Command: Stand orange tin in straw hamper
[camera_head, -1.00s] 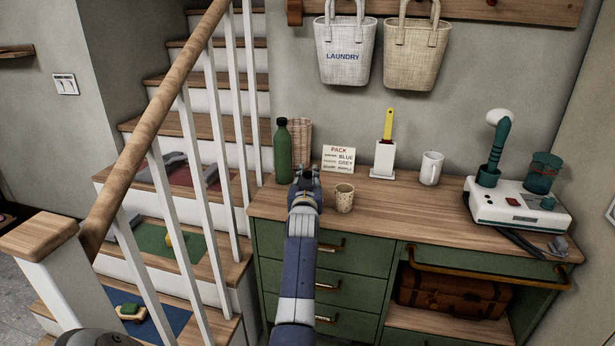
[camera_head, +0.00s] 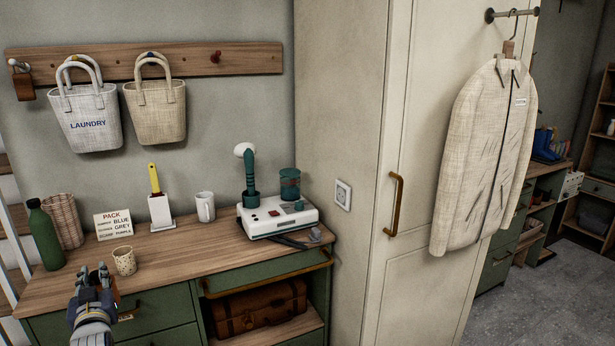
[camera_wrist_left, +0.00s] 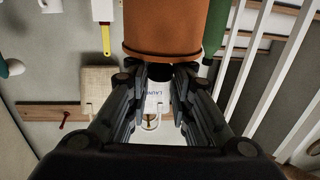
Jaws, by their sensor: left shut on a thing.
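My left gripper (camera_head: 97,279) is shut on the orange tin and holds it near the front left of the bench. In the left wrist view the tin (camera_wrist_left: 165,30) is a plain orange cylinder at the fingertips (camera_wrist_left: 162,72). In the head view the fingers hide almost all of it; only a dark orange-brown sliver shows. The tall woven straw hamper (camera_head: 66,220) stands at the back left of the bench, partly behind a green bottle (camera_head: 45,237). Its inside is not visible. My right gripper is not in view.
A speckled cup (camera_head: 124,262) stands just beyond my left gripper. A packing sign (camera_head: 113,224), a white holder with a yellow-handled tool (camera_head: 161,210), a white mug (camera_head: 205,206) and a white machine (camera_head: 277,218) line the bench. Bags hang above. Bare wood (camera_head: 185,250) lies mid-bench.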

